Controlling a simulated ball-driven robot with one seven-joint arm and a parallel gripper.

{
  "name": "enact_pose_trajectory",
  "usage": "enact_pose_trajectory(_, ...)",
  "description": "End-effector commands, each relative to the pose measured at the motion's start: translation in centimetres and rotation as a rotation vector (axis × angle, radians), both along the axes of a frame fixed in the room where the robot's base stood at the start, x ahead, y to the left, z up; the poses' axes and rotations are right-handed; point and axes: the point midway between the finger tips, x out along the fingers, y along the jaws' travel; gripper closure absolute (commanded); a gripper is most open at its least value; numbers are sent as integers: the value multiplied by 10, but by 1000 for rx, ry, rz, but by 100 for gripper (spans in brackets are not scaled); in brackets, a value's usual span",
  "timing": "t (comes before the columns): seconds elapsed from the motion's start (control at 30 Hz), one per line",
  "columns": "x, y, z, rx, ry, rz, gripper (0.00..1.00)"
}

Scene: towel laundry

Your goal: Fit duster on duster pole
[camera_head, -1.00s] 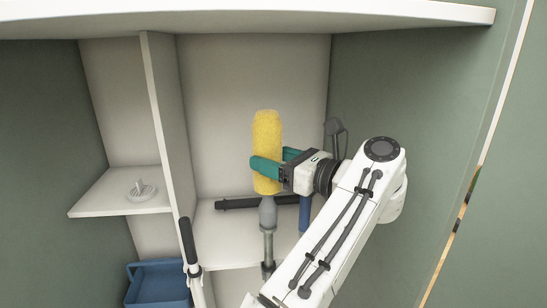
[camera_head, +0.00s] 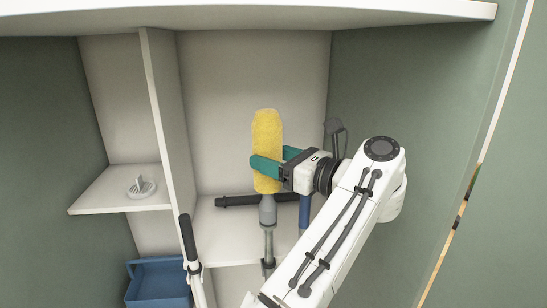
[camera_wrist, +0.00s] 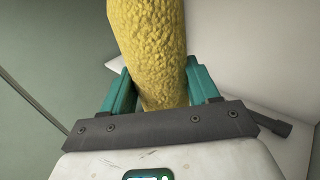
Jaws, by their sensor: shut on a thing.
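The yellow fuzzy duster (camera_head: 267,135) stands nearly upright in the head view, directly above the grey top of the duster pole (camera_head: 268,212). Its lower end meets the pole's grey top; I cannot tell whether it is seated on it. My gripper (camera_head: 268,168) is shut on the duster, with a teal finger on each side of its lower half. In the wrist view the duster (camera_wrist: 152,50) runs up out of the frame between the teal fingers (camera_wrist: 160,92). The pole is hidden in that view.
A black tube (camera_head: 245,201) lies across the cabinet behind the pole. A blue pole (camera_head: 304,212) stands just right of it. A white-and-black handle (camera_head: 188,240) leans at the left divider. A blue bin (camera_head: 158,285) sits lower left. A small shelf (camera_head: 100,201) holds a grey-white item (camera_head: 141,188).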

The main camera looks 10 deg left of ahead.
Motion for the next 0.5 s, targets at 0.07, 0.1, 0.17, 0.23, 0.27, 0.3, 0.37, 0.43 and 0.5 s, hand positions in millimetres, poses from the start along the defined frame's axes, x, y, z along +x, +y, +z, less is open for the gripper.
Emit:
enact_pose_trajectory(0.07,0,0,-1,0,0,0,70)
enact_pose_trajectory(0.1,0,0,-2,0,0,0,70)
enact_pose_trajectory(0.17,0,0,-2,0,0,0,70)
enact_pose_trajectory(0.23,0,0,-3,0,0,0,70)
enact_pose_trajectory(0.27,0,0,-3,0,0,0,70)
enact_pose_trajectory(0.3,0,0,-4,0,0,0,70)
enact_pose_trajectory(0.37,0,0,-4,0,0,0,70)
enact_pose_trajectory(0.43,0,0,-5,0,0,0,70)
enact_pose_trajectory(0.5,0,0,-6,0,0,0,70)
